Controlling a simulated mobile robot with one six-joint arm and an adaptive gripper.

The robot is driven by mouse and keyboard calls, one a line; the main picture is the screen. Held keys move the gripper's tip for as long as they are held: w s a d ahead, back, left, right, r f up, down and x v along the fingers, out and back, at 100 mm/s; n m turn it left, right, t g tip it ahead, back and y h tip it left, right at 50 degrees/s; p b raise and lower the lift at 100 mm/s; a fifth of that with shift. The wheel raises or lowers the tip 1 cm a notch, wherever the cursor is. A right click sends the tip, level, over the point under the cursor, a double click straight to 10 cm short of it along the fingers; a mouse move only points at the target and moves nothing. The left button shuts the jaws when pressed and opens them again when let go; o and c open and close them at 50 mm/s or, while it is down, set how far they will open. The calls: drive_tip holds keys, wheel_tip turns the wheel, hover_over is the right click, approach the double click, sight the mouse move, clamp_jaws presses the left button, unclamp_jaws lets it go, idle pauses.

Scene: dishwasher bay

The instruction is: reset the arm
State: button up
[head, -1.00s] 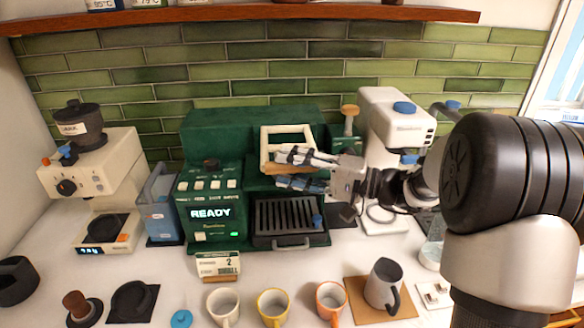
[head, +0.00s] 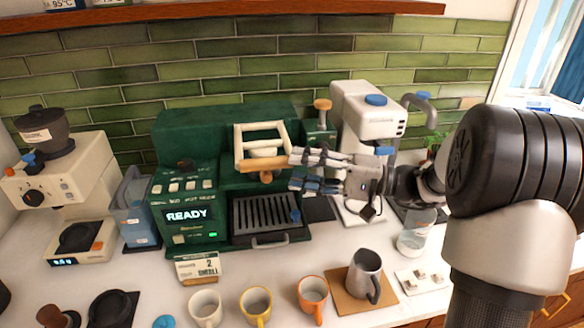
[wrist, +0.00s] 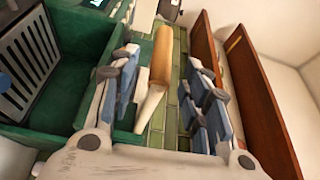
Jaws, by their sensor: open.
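My gripper (head: 296,172) is at the end of my arm, which reaches in from the right in the head view. It is in the air in front of the green coffee machine (head: 182,214), just right of the machine's cream handle frame with a wooden bar (head: 262,176). In the wrist view my gripper (wrist: 165,100) has its two blue-padded fingers spread apart. A wooden handle (wrist: 162,55) with a pale shaft shows between the fingers in that view; I cannot tell whether it touches them. I see nothing held.
A grinder (head: 62,190) stands at the left and a white appliance (head: 365,125) behind my gripper. Along the front are several mugs, a grey pitcher (head: 365,272) on a wooden board and a glass bottle (head: 415,235). A wooden shelf (head: 220,22) runs above.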

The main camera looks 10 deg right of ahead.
drive_tip(key=shift+s, duration=0.1)
drive_tip(key=s+a+f+n+g+h, duration=0.1)
drive_tip(key=s+a+f+g+h, duration=0.25)
drive_tip(key=s, duration=0.55)
drive_tip(key=s+a+f+n+g+h, duration=0.1)
drive_tip(key=s+a+n+g+h, duration=0.2)
drive_tip(key=s+a, duration=0.45)
drive_tip(key=s+d+f+t+h, duration=0.3)
drive_tip(key=s+d+t+h, duration=0.1)
drive_tip(key=s+d+h, duration=0.6)
drive_tip(key=shift+s+d, duration=0.25)
drive_tip(key=shift+s, duration=0.2)
